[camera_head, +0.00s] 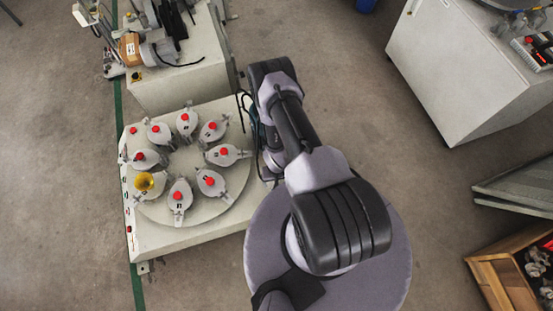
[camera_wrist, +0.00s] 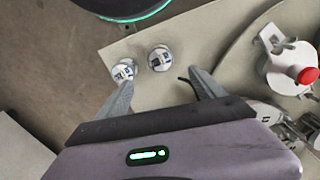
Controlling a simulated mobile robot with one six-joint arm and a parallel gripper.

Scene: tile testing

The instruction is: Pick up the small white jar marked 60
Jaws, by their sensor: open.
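The label marks are too small to read, so I cannot tell which is marked 60. My gripper (camera_wrist: 161,77) is open and empty, its two grey fingers spread below the jars in the picture. The jars lie beyond the fingertips, the right one nearer the middle of the gap. In the head view I cannot make out the jars or the fingers.
In the wrist view, one such pot (camera_wrist: 284,68) stands right of the jars. A wooden crate (camera_head: 492,280) is at lower right.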

